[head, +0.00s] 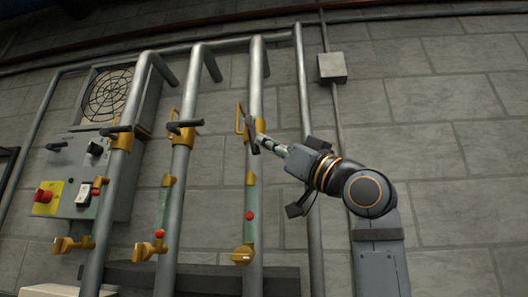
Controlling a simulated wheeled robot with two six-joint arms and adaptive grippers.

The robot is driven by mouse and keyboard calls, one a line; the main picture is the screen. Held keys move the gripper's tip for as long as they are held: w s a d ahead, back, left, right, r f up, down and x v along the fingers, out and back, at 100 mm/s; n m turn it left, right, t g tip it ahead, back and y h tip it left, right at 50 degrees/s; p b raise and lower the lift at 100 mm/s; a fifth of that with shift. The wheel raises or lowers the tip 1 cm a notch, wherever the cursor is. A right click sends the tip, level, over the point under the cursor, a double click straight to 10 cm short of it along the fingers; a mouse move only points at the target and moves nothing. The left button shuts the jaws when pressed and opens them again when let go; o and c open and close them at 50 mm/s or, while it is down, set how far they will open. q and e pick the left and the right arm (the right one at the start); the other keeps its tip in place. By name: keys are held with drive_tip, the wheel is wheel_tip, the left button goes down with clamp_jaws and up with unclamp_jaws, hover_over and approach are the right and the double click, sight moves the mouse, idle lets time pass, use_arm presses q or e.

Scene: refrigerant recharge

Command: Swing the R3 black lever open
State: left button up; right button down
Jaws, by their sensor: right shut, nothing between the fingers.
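Three grey vertical pipes each carry a brass valve with a black lever; no R3 label is readable. On the right-hand pipe, the black lever (252,132) stands steep, close to the pipe, beside its yellow valve body (241,117). My right gripper (265,143) is shut and empty, its fingertips at this lever's lower part; whether they touch cannot be told. The fingers hide part of the valve. The middle black lever (186,124) and the left black lever (115,129) lie roughly level across their pipes. My left gripper is out of view.
A grey control box (75,175) with a red button (43,196) and a round fan grille (108,95) are on the left. Brass lower valves (242,255) sit low on the pipes. A thin pipe (304,95) runs behind my right gripper.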

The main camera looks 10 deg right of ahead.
drive_tip(key=shift+w+a+f+m+t+b, duration=0.15)
drive_tip(key=shift+a+f+m+t+b, duration=0.25)
drive_tip(key=shift+a+m+t, duration=0.25)
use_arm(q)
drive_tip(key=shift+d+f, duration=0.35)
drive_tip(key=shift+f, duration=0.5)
use_arm(e)
drive_tip(key=shift+a, duration=0.1)
drive_tip(key=shift+w, duration=0.1)
